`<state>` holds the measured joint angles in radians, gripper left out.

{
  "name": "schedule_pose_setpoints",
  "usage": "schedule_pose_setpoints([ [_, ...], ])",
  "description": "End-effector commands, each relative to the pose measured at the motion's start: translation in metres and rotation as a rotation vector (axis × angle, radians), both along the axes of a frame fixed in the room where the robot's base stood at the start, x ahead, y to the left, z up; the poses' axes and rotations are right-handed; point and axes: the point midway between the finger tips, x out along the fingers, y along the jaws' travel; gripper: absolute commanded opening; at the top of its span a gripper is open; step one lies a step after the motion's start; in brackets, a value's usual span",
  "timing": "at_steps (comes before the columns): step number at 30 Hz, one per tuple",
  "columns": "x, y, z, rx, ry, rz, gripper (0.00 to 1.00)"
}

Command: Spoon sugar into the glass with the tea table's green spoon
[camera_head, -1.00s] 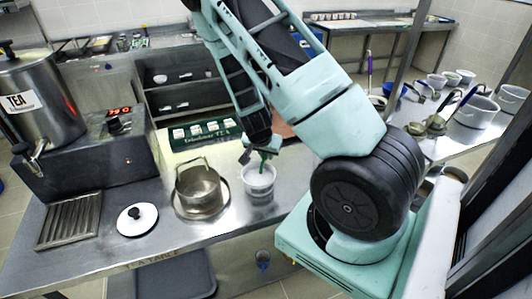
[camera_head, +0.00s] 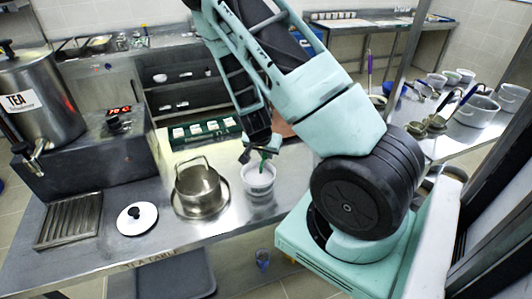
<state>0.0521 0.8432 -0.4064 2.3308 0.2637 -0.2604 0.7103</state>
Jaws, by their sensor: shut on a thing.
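My gripper (camera_head: 260,151) is over the tea table (camera_head: 240,222), shut on the green spoon (camera_head: 263,167). The spoon points down into a white tub (camera_head: 259,183) at the table's front part. The spoon's bowl end is hidden inside the tub, and I cannot tell what the tub holds.
A steel pot (camera_head: 201,189) on a round tray stands just left of the tub. A white lid (camera_head: 137,218), a drip grate (camera_head: 69,220) and a tea urn (camera_head: 42,98) are farther left. A green tea box (camera_head: 197,133) stands behind.

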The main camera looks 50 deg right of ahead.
Motion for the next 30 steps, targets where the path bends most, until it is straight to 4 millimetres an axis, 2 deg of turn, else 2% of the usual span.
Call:
schedule_pose_setpoints([
  [30, -0.004, 0.012, 0.0, 0.0, 0.0, 0.0, 0.0],
])
